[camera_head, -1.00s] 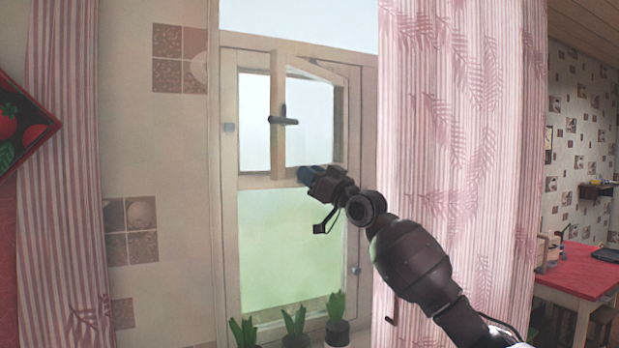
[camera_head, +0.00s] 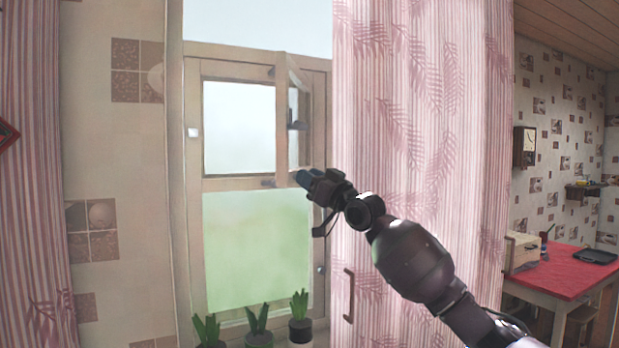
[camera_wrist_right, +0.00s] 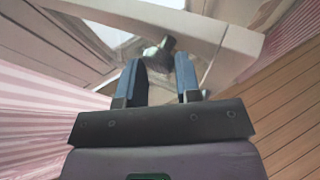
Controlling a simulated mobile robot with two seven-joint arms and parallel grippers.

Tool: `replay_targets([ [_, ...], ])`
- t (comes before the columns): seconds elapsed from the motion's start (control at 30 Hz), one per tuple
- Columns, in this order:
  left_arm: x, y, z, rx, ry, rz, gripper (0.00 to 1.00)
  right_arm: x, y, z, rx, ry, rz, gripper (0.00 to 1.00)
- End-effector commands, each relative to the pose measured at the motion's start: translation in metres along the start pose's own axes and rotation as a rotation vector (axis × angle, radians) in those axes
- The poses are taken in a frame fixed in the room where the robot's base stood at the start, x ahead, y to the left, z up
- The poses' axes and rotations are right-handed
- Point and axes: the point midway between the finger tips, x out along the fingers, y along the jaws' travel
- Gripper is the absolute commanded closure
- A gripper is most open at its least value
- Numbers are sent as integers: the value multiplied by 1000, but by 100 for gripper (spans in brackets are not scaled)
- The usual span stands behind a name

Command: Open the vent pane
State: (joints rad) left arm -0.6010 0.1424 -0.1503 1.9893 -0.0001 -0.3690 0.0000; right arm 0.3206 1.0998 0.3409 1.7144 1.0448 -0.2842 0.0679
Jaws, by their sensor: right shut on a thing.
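The vent pane (camera_head: 281,112) is a small wood-framed sash in the upper part of the window. It stands swung out towards me, almost edge-on in the head view, with the opening clear to its left. Its dark handle (camera_head: 298,126) shows on its face. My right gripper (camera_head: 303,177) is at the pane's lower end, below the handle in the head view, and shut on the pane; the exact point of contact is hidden. In the right wrist view the blue fingers (camera_wrist_right: 158,72) stand either side of a dark handle-like piece (camera_wrist_right: 160,54) against the pale frame. My left gripper is not in view.
Potted plants (camera_head: 258,322) stand on the sill below. A pink striped curtain (camera_head: 420,120) hangs close behind my right arm; another curtain (camera_head: 35,200) hangs at the left. A red table (camera_head: 560,270) stands at the far right.

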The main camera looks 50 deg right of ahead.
Motion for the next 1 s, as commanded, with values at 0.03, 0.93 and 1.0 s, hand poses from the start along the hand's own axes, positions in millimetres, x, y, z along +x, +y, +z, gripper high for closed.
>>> replay_targets([
  [0.03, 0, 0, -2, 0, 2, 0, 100, 1, 7, -7, -5, 11, 14, 100],
  [0.93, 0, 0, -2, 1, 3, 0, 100, 1, 6, -2, -1, 4, 11, 45],
  [1.0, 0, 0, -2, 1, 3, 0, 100, 1, 6, -2, -1, 3, 10, 45],
])
